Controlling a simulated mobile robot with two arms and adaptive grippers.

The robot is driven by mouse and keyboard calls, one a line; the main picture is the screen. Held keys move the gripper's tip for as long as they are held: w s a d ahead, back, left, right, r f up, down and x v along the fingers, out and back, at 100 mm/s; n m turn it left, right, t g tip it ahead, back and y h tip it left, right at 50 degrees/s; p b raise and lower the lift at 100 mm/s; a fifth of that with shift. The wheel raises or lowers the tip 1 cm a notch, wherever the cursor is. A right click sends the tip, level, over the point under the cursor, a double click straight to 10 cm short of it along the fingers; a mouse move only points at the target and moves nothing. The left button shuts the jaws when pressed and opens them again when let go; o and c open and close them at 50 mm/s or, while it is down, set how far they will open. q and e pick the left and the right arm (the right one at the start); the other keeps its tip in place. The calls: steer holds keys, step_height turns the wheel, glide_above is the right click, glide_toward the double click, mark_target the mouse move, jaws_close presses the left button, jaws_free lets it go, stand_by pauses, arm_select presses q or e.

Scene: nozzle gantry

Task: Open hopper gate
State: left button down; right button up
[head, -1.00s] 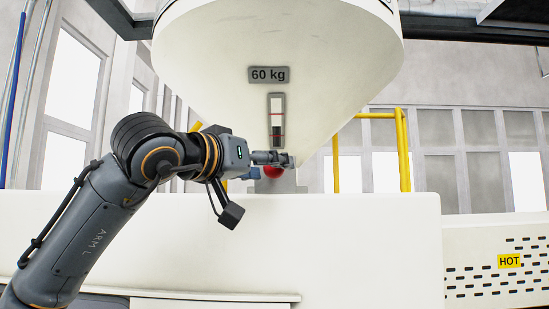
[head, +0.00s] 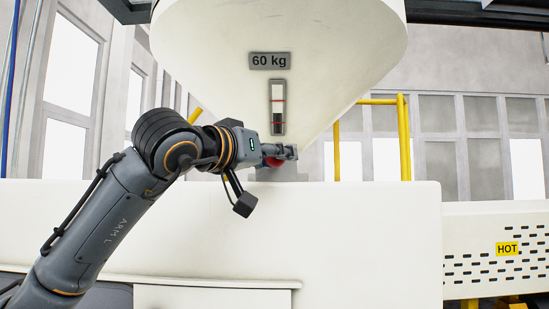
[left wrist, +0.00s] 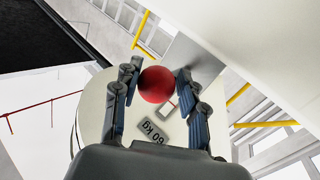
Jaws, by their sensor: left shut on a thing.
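The cream hopper (head: 290,25) hangs above centre in the head view, narrowing downward. A red ball knob (head: 274,163) shows just under my left gripper (head: 284,153), below the hopper's gauge. In the left wrist view the red knob (left wrist: 157,85) sits between the fingers of my left gripper (left wrist: 155,77), which is shut on it. The fingers hide part of the knob in the head view. A grey metal part (head: 296,172) is partly visible behind the knob. The gate itself is not clearly seen. My right gripper is not in view.
A "60 kg" plate (head: 270,61) and a gauge (head: 277,107) are on the hopper front. A broad white housing (head: 350,230) stands below. Yellow rails (head: 402,140) are behind right. A panel with a "HOT" label (head: 507,249) is at right.

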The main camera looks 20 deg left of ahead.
arm_select(q)
steer(key=shift+s+d, duration=0.3)
steer(key=shift+s, duration=0.2)
steer(key=s+d+b, duration=0.1)
steer(key=s+d, duration=0.1)
steer(key=s, duration=0.4)
steer(key=shift+s+b, duration=0.35)
steer(key=shift+a, duration=0.1)
steer(key=c, duration=0.9)
jaws_free()
steer(key=shift+c, duration=0.2)
steer(key=shift+o, duration=0.4)
steer(key=shift+w+d, duration=0.1)
steer(key=shift+d, duration=0.15)
